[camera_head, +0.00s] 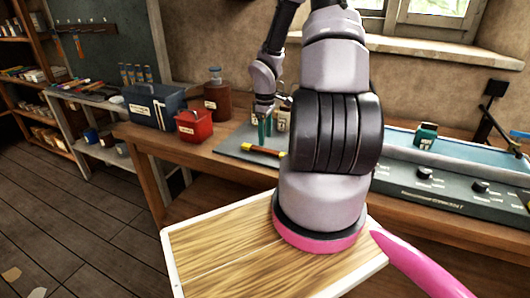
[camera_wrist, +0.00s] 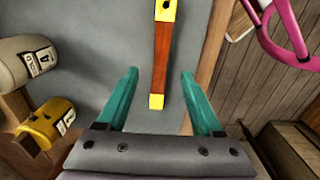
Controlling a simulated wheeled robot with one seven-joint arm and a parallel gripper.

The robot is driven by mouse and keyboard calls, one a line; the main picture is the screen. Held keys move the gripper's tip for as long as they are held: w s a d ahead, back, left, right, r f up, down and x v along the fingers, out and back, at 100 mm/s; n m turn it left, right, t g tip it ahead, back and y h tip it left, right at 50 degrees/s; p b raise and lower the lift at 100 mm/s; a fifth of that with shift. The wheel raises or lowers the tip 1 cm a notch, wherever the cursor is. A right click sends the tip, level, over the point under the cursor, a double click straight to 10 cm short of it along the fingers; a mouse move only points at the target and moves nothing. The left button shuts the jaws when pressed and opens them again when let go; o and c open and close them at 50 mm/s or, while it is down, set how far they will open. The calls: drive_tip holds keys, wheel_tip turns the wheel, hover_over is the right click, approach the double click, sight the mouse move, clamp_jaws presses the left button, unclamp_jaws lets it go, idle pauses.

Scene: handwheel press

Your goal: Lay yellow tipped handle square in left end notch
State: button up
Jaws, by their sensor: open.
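The yellow-tipped handle (camera_head: 265,152) lies on a grey plate (camera_head: 231,147) on the workbench, its red-brown shaft yellow at both ends. In the wrist view the handle (camera_wrist: 162,55) runs up the picture, with a plain yellow tip low and a yellow end with a dark hole at the top edge. My gripper (camera_wrist: 160,73) is open, with its teal fingers on either side of the handle in the picture and no visible contact. In the head view my gripper (camera_head: 264,130) points down just behind the handle. I cannot make out the left end notch.
A beige labelled container (camera_wrist: 27,58) and a yellow one (camera_wrist: 45,124) are left in the wrist view. A red box (camera_head: 198,126), blue toolbox (camera_head: 155,106) and brown bottle (camera_head: 217,94) stand left on the bench. A control panel (camera_head: 450,182) is at right.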

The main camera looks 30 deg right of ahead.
sight(265, 149)
wheel_tip(265, 149, down, 5)
clamp_jaws()
idle(0.3)
drive_tip(key=shift+r, duration=0.1)
wheel_tip(265, 149, up, 10)
drive_tip(key=w+a+f+m, duration=0.2)
drive_tip(key=w+a+m, duration=0.4)
drive_tip(key=a, duration=0.5)
drive_tip(key=shift+a+f+m, duration=0.15)
drive_tip(key=shift+f+m, duration=0.05)
drive_tip(key=shift+m, duration=0.6)
